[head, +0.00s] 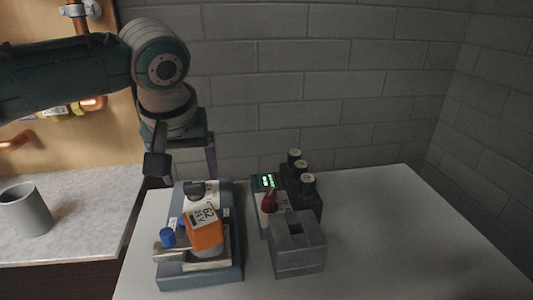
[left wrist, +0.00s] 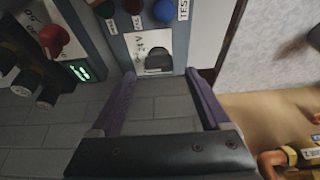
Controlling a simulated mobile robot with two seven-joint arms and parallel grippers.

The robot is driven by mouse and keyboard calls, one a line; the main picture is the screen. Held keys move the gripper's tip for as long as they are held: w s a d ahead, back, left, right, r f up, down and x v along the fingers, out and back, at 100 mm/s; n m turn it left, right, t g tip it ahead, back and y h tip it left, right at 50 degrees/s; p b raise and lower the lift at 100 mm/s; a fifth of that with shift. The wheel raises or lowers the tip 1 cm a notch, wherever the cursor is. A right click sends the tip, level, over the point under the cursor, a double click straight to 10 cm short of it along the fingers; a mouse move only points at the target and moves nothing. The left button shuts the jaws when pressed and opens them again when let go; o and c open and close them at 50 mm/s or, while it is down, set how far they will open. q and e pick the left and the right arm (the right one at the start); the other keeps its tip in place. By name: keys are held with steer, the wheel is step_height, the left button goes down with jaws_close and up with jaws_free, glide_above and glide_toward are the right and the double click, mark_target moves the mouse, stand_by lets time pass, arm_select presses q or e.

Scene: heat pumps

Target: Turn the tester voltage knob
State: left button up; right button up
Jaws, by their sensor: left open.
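The tester (head: 172,283) is a blue-grey unit on the white table. A dark knob (head: 195,187) sits at its back, and I take this for the voltage knob. In the left wrist view the dark knob (left wrist: 159,61) sits on a white label with a "V" on it, just beyond the fingertips and roughly midway between them. My left gripper (head: 184,178) points down over the back of the tester. Its jaws (left wrist: 161,75) are open and empty, with no visible contact on the knob. My right gripper is in neither view.
An orange block (head: 204,235) and a blue cap (head: 168,237) are at the tester's front. To its right stand a unit with a green display (head: 266,181) and red knob (head: 269,202), dark cylinders (head: 307,185) and a grey box (head: 299,258). The table's right side is clear.

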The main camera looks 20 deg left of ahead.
mark_target(195, 189)
arm_select(q)
steer(key=shift+b+x, duration=0.35)
steer(key=shift+x, duration=1.05)
steer(key=shift+c, duration=0.3)
jaws_close()
